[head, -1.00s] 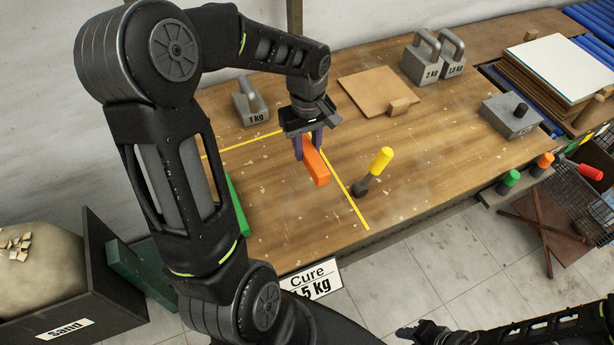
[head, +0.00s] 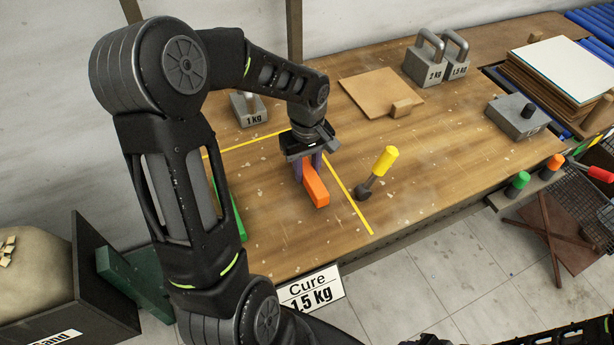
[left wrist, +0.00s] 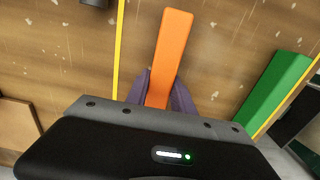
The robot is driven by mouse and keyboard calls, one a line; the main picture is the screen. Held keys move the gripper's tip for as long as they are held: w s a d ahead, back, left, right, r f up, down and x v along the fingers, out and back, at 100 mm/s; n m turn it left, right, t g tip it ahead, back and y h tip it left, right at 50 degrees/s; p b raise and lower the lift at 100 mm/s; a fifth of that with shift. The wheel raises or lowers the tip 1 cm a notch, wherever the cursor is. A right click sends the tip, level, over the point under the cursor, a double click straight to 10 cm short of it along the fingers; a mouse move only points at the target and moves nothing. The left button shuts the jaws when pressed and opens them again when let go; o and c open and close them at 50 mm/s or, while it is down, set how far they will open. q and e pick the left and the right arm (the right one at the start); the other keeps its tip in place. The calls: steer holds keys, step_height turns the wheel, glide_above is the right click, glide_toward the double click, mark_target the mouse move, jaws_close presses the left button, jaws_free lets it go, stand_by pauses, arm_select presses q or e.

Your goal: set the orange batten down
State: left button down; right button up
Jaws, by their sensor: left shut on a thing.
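My left gripper (head: 316,161) is shut on the orange batten (head: 316,188), its purple fingers on either side of it. The batten is over the yellow-taped area of the wooden bench, left of the right tape line. I cannot tell whether its underside touches the bench. In the left wrist view the batten (left wrist: 171,55) sticks out from between the fingers (left wrist: 162,92), slightly tilted, between the yellow line and a green batten (left wrist: 275,88). In the head view the green batten (head: 238,218) is partly hidden behind my left arm. My right gripper is not in view.
A 1 kg weight (head: 247,110) is behind left. A tan board with a block (head: 380,94) and two larger weights (head: 424,62) are farther back. Bare bench lies right of the mallet.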

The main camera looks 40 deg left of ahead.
mark_target(307, 169)
arm_select(q)
steer(key=shift+f, duration=0.95)
steer(key=shift+f+b, duration=0.2)
steer(key=shift+b, duration=0.2)
steer(key=c, duration=1.1)
jaws_free()
steer(key=shift+r, duration=0.15)
step_height(307, 169, up, 12)
steer(key=shift+r, duration=0.1)
